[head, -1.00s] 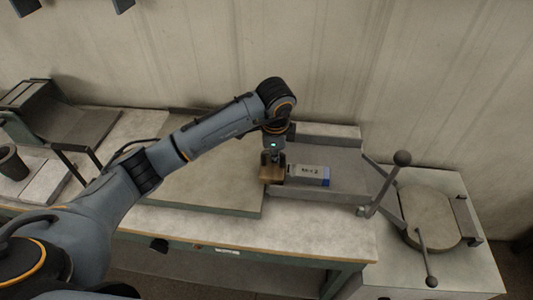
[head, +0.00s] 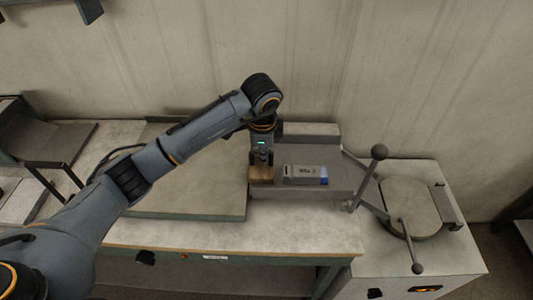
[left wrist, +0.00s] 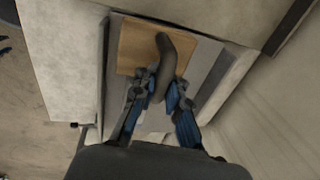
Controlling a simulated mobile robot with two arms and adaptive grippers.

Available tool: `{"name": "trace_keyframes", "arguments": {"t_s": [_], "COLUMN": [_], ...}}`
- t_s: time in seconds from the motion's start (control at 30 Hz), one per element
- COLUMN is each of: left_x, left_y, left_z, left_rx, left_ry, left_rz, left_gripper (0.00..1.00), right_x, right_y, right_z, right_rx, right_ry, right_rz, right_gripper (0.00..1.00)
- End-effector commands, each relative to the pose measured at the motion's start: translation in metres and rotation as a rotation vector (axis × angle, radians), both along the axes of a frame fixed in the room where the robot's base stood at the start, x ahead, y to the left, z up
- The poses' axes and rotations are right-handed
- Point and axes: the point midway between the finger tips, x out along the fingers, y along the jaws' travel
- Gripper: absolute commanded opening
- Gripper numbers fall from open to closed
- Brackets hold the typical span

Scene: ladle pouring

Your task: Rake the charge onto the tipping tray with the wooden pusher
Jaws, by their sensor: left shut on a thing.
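My left gripper (head: 261,158) is shut on the dark handle (left wrist: 168,62) of the wooden pusher (head: 261,175). The pusher's tan block also shows in the left wrist view (left wrist: 133,48), ahead of the fingers. The charge (head: 303,172) is a grey box with dark print and a blue right end. It lies just right of the pusher's block, on the grey tipping tray (head: 338,181), between its raised back and front edges. Whether block and charge touch is hard to tell. The charge is not visible in the left wrist view. My right gripper is not in view.
A flat board (head: 185,195) lies left of the pusher on the bench (head: 250,236). A lever with a dark ball knob (head: 379,152) stands at the tray's right. Beyond it is a round lid (head: 410,200) with another knobbed handle. The wall is close behind.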

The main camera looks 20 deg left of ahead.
Motion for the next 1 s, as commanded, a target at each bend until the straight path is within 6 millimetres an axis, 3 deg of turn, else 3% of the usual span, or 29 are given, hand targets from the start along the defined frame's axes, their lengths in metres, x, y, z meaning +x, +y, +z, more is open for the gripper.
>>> {"name": "trace_keyframes", "arguments": {"t_s": [0.53, 1.0], "left_x": [-0.001, -0.002], "left_y": [0.006, 0.008], "left_z": [0.045, 0.055], "left_rx": [0.0, 0.0], "left_ry": [0.0, 0.0], "left_rz": [0.0, 0.0], "left_gripper": [0.0, 0.0], "right_x": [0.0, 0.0], "right_y": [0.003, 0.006], "right_z": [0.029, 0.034], "right_rx": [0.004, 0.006], "right_ry": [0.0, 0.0], "right_rz": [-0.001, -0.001], "right_gripper": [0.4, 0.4]}}
